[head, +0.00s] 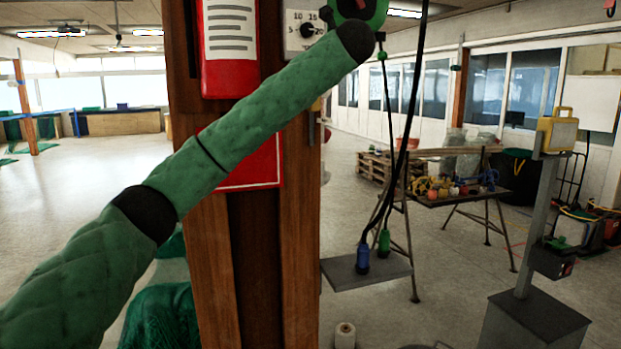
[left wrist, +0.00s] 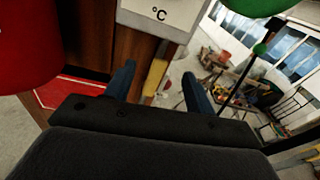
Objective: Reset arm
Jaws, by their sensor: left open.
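My left arm, in a green quilted sleeve, crosses the head view from the lower left up to the top centre, in front of a wooden post (head: 258,260). The gripper end is not clear there. In the left wrist view my left gripper (left wrist: 158,75) has its two dark blue fingers apart with nothing between them. A white dial box (head: 303,32) is on the post, close to the arm's upper end. Its lower part, marked °C (left wrist: 160,14), shows just beyond the fingers in the wrist view. My right gripper is in neither view.
A red object with a white label (head: 229,40) is on the post, above a red sign (head: 262,168). Dark cables hang beside it, with blue and green plugs (head: 363,257) over a grey board (head: 345,277). A trestle table (head: 460,198) stands behind. The left floor is open.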

